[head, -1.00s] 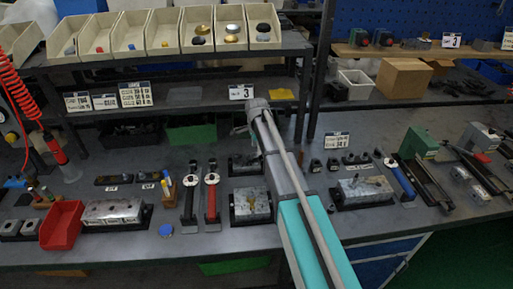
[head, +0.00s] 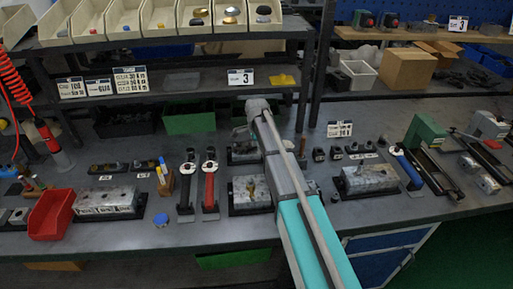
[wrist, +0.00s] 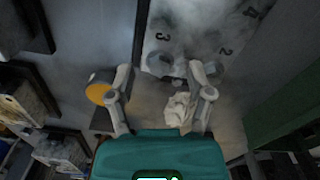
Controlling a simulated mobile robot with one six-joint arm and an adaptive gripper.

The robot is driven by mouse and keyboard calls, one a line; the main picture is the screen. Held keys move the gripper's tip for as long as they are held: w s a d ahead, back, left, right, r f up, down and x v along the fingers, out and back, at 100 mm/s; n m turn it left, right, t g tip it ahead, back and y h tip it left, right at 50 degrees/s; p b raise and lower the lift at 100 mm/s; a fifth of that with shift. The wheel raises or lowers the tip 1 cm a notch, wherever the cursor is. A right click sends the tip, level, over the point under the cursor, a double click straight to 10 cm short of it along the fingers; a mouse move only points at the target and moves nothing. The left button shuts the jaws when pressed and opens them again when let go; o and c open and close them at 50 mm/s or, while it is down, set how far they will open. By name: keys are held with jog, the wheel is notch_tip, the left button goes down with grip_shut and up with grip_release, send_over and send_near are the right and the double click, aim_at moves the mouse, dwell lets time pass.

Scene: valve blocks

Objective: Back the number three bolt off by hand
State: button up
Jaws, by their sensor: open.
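In the wrist view, a pale metal block (wrist: 185,28) fills the top middle, marked with the numbers 3, 2 and 4. A dark round bolt head (wrist: 160,65) sits at the block's near edge, just below the number 3. A second round head (wrist: 213,68) shows by the number 2, partly behind the right finger. My gripper (wrist: 161,72) is open, its fingers on either side of the bolt by the number 3, with no visible contact. In the head view my arm shows, but my gripper cannot be made out. I cannot tell which bench block the wrist view shows.
A yellow round piece (wrist: 98,93) lies by the left finger. In the head view, metal blocks stand at the left (head: 105,202), middle (head: 238,200) and right (head: 358,183). A red bin (head: 50,215) is at left.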

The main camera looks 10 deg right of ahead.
jog(key=shift+f, duration=0.15)
grip_shut()
dwell(0.4)
jog(key=shift+n, duration=8.3)
jog(key=shift+s+n, duration=0.1)
jog(key=shift+n, duration=2.5)
